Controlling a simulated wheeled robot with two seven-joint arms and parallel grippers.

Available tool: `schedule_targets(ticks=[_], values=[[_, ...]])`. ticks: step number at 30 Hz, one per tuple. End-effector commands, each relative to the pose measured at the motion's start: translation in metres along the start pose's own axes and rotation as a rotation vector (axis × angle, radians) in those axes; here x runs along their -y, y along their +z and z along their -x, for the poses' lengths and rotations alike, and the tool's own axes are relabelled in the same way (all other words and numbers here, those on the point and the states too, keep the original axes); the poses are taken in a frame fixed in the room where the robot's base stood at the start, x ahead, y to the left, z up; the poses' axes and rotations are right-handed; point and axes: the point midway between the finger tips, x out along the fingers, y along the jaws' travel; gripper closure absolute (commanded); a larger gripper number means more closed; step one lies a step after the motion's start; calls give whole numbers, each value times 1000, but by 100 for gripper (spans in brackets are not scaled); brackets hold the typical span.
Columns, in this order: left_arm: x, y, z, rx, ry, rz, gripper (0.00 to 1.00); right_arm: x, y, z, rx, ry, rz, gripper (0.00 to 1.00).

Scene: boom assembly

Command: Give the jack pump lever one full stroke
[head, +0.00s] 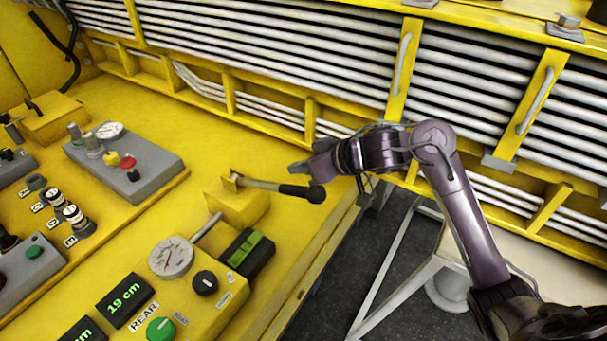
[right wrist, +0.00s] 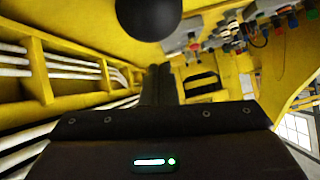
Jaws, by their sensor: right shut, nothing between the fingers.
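The jack pump lever (head: 265,185) is a grey rod with a black knob (head: 315,193) at its right end. It leaves a yellow pump block (head: 238,203) on the console and lies nearly level, pointing right. My right gripper (head: 298,169) is just above and beside the knob in the head view, apart from it as far as I can tell. In the right wrist view its two dark fingers (right wrist: 158,85) are together with nothing between them. My left gripper is not in view.
A round gauge (head: 171,257), a black box with a green face (head: 248,253) and a green button (head: 160,329) sit near the pump block. A yellow frame with pale pipes (head: 290,60) runs behind my right arm. A white-framed stand (head: 400,290) stands over the dark floor.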

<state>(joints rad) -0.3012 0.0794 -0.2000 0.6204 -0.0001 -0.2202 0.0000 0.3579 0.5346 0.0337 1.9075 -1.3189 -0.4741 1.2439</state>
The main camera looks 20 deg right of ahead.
Motion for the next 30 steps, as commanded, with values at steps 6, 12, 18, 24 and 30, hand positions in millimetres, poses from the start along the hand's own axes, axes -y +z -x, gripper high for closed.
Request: schedule_targets(ticks=[6,12,18,24,30], values=[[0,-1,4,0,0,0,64,0,22,-5,1,-1,-3,100],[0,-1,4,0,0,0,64,0,27,-6,-1,0,0,100],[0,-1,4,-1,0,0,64,0,27,-6,-1,0,0,100],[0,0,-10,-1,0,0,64,-2,38,-10,-23,-6,-2,100],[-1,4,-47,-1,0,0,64,-7,67,-18,-114,-24,0,100]])
